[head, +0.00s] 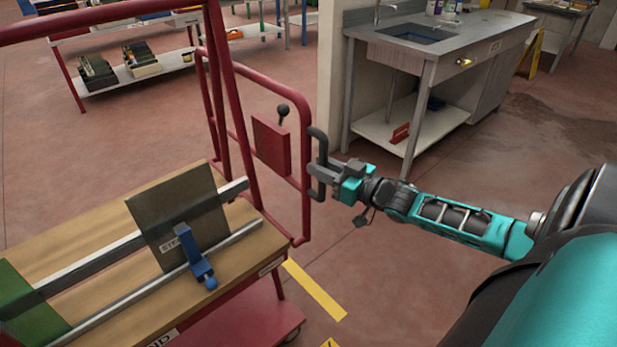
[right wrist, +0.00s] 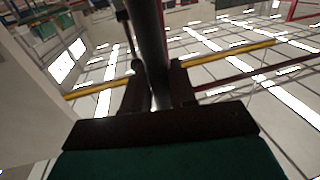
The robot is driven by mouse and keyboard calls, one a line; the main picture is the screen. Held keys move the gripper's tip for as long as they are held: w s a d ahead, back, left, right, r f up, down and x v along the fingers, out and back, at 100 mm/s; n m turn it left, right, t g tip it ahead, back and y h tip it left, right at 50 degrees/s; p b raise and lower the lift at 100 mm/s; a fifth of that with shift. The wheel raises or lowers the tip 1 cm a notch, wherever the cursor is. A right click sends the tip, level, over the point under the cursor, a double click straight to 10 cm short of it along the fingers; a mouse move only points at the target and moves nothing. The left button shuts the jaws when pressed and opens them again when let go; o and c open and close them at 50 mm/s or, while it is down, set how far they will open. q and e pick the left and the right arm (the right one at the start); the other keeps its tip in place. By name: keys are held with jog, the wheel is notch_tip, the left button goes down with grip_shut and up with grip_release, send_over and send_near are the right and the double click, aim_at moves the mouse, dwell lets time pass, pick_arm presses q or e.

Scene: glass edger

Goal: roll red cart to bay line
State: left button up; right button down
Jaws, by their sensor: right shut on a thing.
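The red cart (head: 240,318) stands at the left in the head view, with a wooden deck, red frame posts and a red side loop. A black upright handle (head: 318,163) is fixed to the loop. My right gripper (head: 322,168) is shut on this handle. In the right wrist view the dark handle bar (right wrist: 150,45) runs between the two fingers (right wrist: 155,85). A yellow floor line (head: 314,290) lies to the right of the cart's lower deck; I cannot tell whether it is the bay line. My left gripper is not in view.
The cart carries a dark plate (head: 178,220), metal rails and a blue clamp (head: 195,255). A sink bench (head: 440,45) and a pale pillar (head: 340,75) stand behind the handle. A shelf rack (head: 130,70) is at the back left. Floor at the right is open.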

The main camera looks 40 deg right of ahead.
pick_arm(q)
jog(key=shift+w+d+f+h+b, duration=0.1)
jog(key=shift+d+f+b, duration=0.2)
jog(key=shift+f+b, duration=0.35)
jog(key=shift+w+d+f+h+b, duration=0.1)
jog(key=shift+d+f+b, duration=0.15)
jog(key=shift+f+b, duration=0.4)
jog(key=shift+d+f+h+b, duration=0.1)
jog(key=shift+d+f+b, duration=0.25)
jog(key=shift+b, duration=0.5)
pick_arm(e)
jog(key=d, duration=1.2)
jog(key=shift+w+d, duration=0.25)
jog(key=shift+d, duration=0.15)
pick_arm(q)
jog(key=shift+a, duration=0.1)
pick_arm(e)
jog(key=shift+r, duration=0.1)
jog(key=c, duration=1.1)
grip_release()
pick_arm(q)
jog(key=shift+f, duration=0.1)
